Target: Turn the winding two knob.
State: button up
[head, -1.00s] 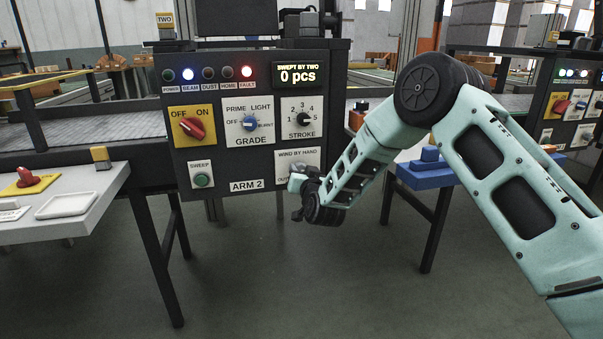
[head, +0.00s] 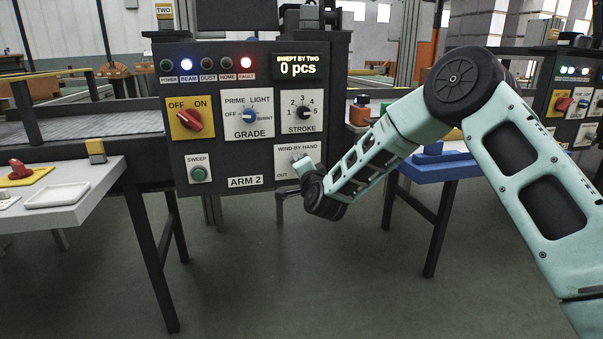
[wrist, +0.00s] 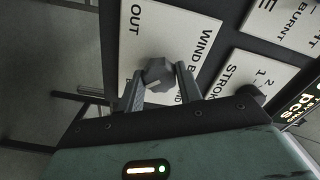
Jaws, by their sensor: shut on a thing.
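The winding knob is on the white "WIND BY HAND" plate (head: 283,152) at the lower right of the dark "ARM 2" panel. In the wrist view the grey faceted knob (wrist: 159,74) sits between my two fingers, beside the printed words "WIND" and "OUT". My gripper (wrist: 160,86) is shut on the knob, one finger on each side. In the head view my gripper (head: 297,178) is at this plate and covers part of it, so the knob is largely hidden there. The knob's exact angle is hard to read.
The stroke dial (head: 302,113) is just above, and the grade dial (head: 249,115), red off/on switch (head: 191,120) and green sweep button (head: 198,174) are to the left.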

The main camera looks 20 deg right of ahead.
jog(key=shift+d+f+m+b, duration=0.1)
jog(key=shift+m+b, duration=1.05)
jog(key=shift+m, duration=1.35)
jog(key=shift+f+m+b, duration=0.1)
jog(key=shift+m+b, duration=1.05)
jog(key=shift+m, duration=1.35)
jog(key=shift+r, duration=0.1)
jog(key=o, duration=1)
jog(key=s+p, duration=0.2)
jog(key=s, duration=1.5)
jog(key=shift+s, duration=0.25)
